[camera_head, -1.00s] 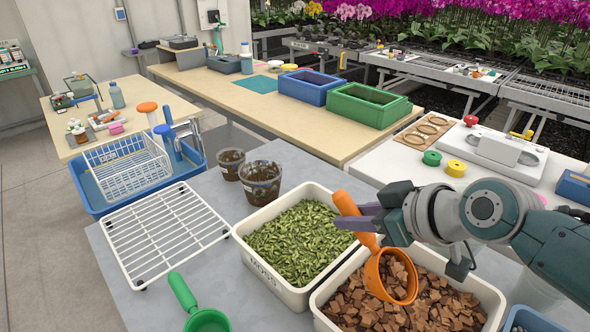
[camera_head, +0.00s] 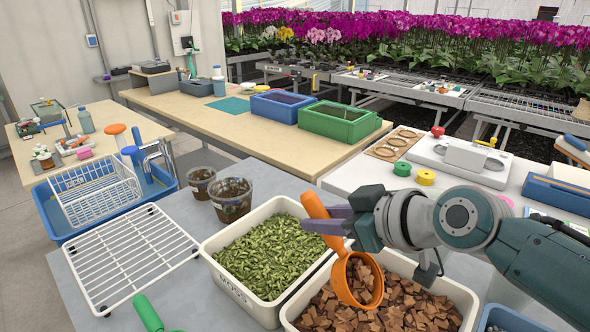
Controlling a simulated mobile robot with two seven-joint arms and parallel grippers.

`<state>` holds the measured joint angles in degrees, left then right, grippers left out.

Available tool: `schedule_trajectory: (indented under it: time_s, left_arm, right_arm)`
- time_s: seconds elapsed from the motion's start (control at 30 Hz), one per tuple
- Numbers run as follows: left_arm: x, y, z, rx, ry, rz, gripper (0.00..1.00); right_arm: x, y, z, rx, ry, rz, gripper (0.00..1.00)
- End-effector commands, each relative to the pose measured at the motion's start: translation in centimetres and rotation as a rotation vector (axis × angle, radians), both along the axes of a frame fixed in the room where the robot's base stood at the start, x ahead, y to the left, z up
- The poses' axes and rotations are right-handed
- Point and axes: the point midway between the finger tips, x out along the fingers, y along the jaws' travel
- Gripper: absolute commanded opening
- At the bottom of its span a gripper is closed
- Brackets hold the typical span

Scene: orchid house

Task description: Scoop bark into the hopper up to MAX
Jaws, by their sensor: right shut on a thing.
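My right gripper (camera_head: 328,219) is shut on the handle of an orange scoop (camera_head: 344,277). The scoop's round cup hangs below the jaws at the bark tub (camera_head: 464,297), over or in the brown bark chips (camera_head: 393,300). Some brown shows inside the cup's ring; I cannot tell if it is scooped bark or the bark behind. The moss tub (camera_head: 238,291), full of green moss, stands just left of the bark. I cannot pick out a hopper or a MAX mark. My left gripper is not in view.
A green scoop (camera_head: 148,314) lies at the front edge of view. A white wire rack (camera_head: 131,256) and two dark-filled clear pots (camera_head: 231,199) stand left of the moss. Blue (camera_head: 283,107) and green (camera_head: 338,123) planters sit on the wooden bench behind.

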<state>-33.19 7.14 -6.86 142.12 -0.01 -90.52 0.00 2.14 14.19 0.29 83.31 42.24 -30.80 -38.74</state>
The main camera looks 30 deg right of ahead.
Motion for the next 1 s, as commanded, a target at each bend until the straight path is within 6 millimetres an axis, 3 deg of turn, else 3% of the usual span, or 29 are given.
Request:
schedule_trajectory:
  time_s: [0.47, 1.0]
  left_arm:
    - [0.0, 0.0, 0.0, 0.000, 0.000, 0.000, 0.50]
    - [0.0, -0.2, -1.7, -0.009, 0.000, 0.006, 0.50]
  right_arm:
    - [-0.4, -0.2, 0.0, 0.000, -0.003, -0.001, 0.00]
    - [-1.2, -0.6, 0.8, 0.035, -0.085, -0.001, 0.00]
